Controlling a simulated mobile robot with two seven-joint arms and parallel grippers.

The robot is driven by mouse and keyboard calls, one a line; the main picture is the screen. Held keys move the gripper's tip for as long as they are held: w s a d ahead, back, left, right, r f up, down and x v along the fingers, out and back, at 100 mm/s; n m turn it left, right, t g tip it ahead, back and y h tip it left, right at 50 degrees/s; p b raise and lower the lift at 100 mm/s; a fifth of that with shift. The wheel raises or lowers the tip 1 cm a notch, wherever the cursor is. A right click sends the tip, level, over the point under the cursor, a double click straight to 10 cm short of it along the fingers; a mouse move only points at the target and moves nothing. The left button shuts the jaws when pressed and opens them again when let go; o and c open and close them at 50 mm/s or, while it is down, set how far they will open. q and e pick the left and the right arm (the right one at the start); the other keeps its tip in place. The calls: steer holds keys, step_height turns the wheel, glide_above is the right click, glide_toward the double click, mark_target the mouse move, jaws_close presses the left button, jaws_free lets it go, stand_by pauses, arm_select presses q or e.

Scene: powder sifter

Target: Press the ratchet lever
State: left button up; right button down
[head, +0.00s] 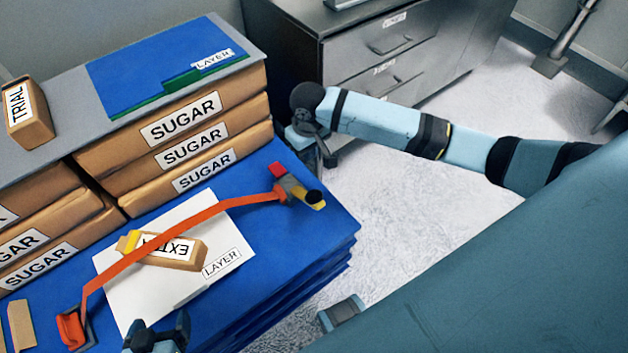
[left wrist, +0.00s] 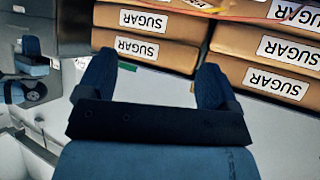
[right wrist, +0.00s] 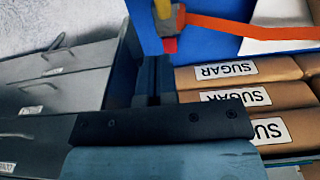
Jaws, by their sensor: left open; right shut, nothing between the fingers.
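The ratchet (head: 290,187) sits at the right end of an orange strap (head: 180,222), on the blue stack. Its short yellow lever (head: 315,201) has a black tip and points right. In the right wrist view the ratchet (right wrist: 170,22) is at the top, past the fingers. My right gripper (head: 326,158) is shut and empty, beyond the blue stack's right edge, apart from the lever. My left gripper (head: 157,335) is open and empty at the bottom of the head view, near the strap's left end; its spread fingers show in the left wrist view (left wrist: 155,68).
Stacked sugar bags (head: 185,130) stand behind the strap. A bag marked EXTRA (head: 175,252) lies under the strap on a white sheet (head: 215,285). A blue sheet (head: 150,60) and a TRIAL bag (head: 30,120) lie on top. A grey drawer cabinet (head: 390,50) stands behind my right arm.

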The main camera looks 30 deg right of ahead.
steer(key=shift+f, duration=0.1)
steer(key=b, duration=0.3)
glide_above(312, 192)
steer(key=f, duration=1.2)
steer(key=shift+w+f, duration=0.1)
steer(key=shift+w, duration=0.15)
arm_select(q)
steer(key=shift+w+d+f+t, duration=0.2)
steer(key=shift+d+t, duration=0.1)
arm_select(e)
steer(key=shift+s+f, duration=0.4)
steer(key=shift+f, duration=0.1)
arm_select(q)
steer(key=shift+f, duration=0.1)
